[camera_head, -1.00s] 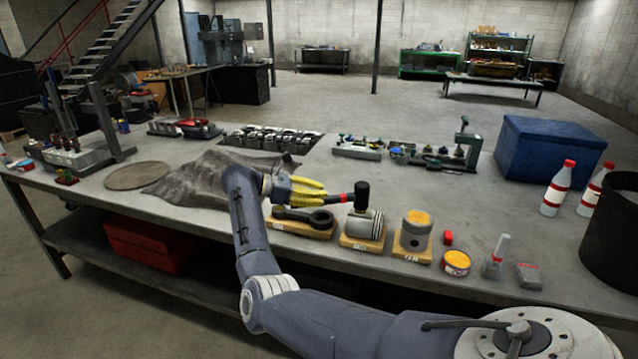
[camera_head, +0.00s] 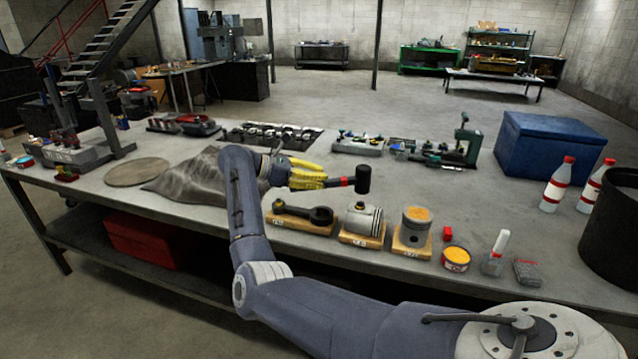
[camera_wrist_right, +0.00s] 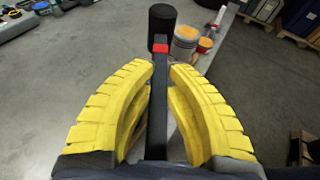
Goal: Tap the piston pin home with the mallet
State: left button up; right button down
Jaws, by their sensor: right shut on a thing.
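My right gripper (camera_head: 312,177) is shut on the handle of the mallet (camera_head: 363,180). The mallet has a black head and a red band. In the right wrist view the yellow fingers close around its dark handle (camera_wrist_right: 158,105), and the black head (camera_wrist_right: 161,20) points away. In the head view the mallet head appears above a grey piston (camera_head: 368,220) lying on a wooden block, with a gap between them. A small yellowish part (camera_head: 360,205) shows at this piston's top; I cannot tell if it is the pin. My left gripper is not in view.
A connecting rod (camera_head: 300,213) lies on a block to the left. An upright piston with an orange top (camera_head: 414,232) stands to the right, beside a yellow tin (camera_head: 456,258). A grey cloth (camera_head: 190,182) lies behind my arm. A blue box (camera_head: 548,150) stands at the back right.

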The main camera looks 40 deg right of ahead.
jog(key=shift+r, duration=0.1)
dwell(0.3)
notch_tip(320, 180, down, 6)
jog(key=shift+r, duration=0.2)
jog(key=shift+r, duration=2.25)
jog(key=shift+a+r, duration=0.1)
notch_tip(320, 180, down, 6)
jog(key=shift+r, duration=3.75)
